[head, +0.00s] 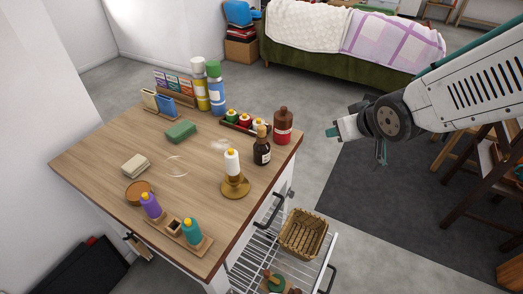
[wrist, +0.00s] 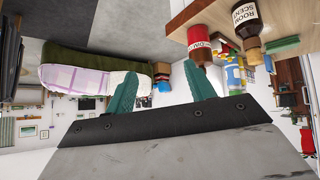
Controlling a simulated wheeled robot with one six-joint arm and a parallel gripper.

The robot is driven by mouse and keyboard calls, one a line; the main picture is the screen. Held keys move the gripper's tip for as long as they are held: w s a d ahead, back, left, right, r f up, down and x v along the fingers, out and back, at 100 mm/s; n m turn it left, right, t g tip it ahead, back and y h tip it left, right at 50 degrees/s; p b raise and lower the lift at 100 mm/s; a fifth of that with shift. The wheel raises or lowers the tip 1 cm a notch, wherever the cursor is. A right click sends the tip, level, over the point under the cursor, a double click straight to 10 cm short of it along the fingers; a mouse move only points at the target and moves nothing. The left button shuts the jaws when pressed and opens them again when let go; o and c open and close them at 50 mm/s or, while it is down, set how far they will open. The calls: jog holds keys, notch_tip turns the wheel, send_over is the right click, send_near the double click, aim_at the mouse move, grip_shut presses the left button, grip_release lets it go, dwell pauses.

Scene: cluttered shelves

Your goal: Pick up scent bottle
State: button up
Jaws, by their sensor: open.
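The scent bottle (head: 262,148) is a small dark bottle with a tan neck and a whitish label, upright near the right edge of the wooden tabletop (head: 200,200). In the upside-down wrist view, its label (wrist: 246,14) reads "ROOM SCENT" at the top right. My gripper (head: 358,140) is in the air to the right of the table, apart from the bottle. In the wrist view its two teal fingers (wrist: 160,72) are spread with nothing between them. The scent bottle lies beyond the right-hand finger in that view.
A brown bottle with a red label (head: 283,127) stands just behind the scent bottle. A tray of small jars (head: 245,125) is behind. An open wire drawer with a basket (head: 302,235) juts out below.

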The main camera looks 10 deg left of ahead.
aim_at(264, 140)
jog(key=w+a+f+n+y, duration=0.1)
jog(key=a+f+y, duration=0.1)
jog(key=a, duration=0.5)
jog(key=w+a+f+n+y, duration=0.1)
jog(key=a+f+y, duration=0.1)
jog(key=a+f, duration=0.2)
jog(key=w+a+f+n+y, duration=0.1)
jog(key=a+f+y, duration=0.1)
jog(key=a, duration=0.9)
jog(key=shift+w+f+n, duration=0.3)
jog(key=shift+f+n, duration=0.1)
jog(key=shift+f, duration=0.35)
jog(key=shift+d, duration=0.1)
jog(key=c, duration=1.1)
